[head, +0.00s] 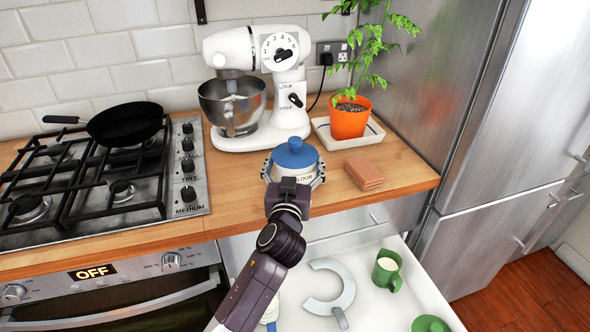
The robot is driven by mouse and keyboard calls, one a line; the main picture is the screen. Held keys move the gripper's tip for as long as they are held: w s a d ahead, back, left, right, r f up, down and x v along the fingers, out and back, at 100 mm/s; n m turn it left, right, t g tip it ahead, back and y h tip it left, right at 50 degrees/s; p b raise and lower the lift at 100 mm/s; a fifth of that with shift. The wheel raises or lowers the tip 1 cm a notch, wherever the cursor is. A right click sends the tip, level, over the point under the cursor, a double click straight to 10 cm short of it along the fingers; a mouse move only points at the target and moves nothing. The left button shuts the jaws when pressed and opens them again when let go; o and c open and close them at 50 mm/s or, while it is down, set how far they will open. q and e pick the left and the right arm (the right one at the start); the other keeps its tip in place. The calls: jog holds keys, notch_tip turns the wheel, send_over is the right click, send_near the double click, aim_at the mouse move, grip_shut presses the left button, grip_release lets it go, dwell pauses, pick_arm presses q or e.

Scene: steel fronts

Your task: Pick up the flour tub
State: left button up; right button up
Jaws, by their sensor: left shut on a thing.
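The flour tub (297,159) is a pale, round tub with a blue knobbed lid and dark lettering on its front. It is at the wooden worktop's front edge, in front of the mixer. My left gripper (294,178) is shut on the tub, with its fingers around the tub's sides. The wrist hides the tub's lower front. I cannot tell whether the tub's base touches the worktop. My right gripper is not in view.
A white stand mixer (273,90) stands behind the tub. Brown coasters (364,173) and a potted plant (350,118) are to its right. A gas hob (100,180) is at the left. Below, an open drawer (385,312) holds a green mug (387,270).

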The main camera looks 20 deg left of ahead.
pick_arm(q)
jog(key=c, duration=0.5)
jog(key=shift+r, duration=0.1)
